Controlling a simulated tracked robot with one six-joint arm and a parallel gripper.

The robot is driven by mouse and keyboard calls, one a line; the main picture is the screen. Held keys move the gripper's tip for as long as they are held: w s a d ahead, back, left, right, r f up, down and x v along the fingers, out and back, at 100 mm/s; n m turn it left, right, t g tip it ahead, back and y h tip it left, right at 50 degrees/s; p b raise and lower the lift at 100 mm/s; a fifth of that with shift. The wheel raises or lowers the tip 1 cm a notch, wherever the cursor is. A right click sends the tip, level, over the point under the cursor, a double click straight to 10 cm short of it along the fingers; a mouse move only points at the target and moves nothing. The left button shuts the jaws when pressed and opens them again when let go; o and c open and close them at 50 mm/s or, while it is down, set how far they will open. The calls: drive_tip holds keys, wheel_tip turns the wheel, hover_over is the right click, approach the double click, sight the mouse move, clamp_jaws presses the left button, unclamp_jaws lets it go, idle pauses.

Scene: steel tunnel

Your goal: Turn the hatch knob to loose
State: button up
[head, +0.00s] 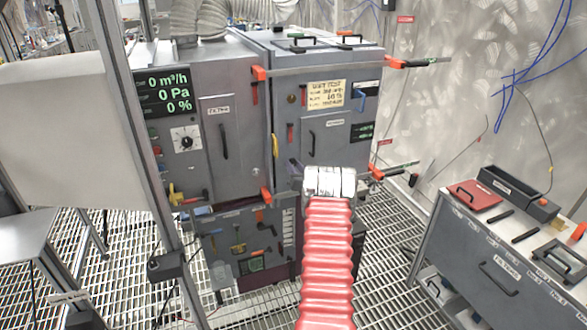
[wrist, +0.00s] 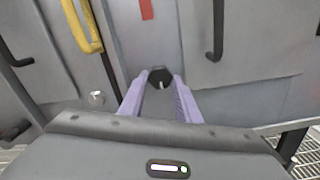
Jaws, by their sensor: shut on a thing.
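The hatch knob (wrist: 160,76) is a small dark knob with a light pointer mark on the grey cabinet front in the wrist view. The mark points roughly down in that picture. My gripper (wrist: 160,82) has two pale purple fingers, one on each side of the knob, shut on it. In the head view my red ribbed arm with its white end covers the knob and the fingers. The hatch door (head: 328,138) with its dark handle shows above my arm's end; the handle (wrist: 216,32) is also at upper right in the wrist view.
A yellow handle (wrist: 82,26) is left of the knob. Orange-ended clamps (head: 397,62) stick out from the cabinet. A filter drawer cabinet (head: 498,262) stands at right, a metal post (head: 139,130) at left.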

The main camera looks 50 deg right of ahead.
drive_tip(key=shift+w+a+f, duration=0.2)
drive_tip(key=shift+a+f, duration=0.1)
drive_tip(key=o, duration=0.8)
drive_tip(key=shift+c, duration=0.2)
drive_tip(key=shift+o, duration=1.4)
drive_tip(key=shift+s+d+r, duration=0.15)
drive_tip(key=shift+d, duration=0.05)
drive_tip(key=shift+s, duration=0.1)
drive_tip(key=v, duration=1.3)
drive_tip(key=shift+s+a, duration=0.2)
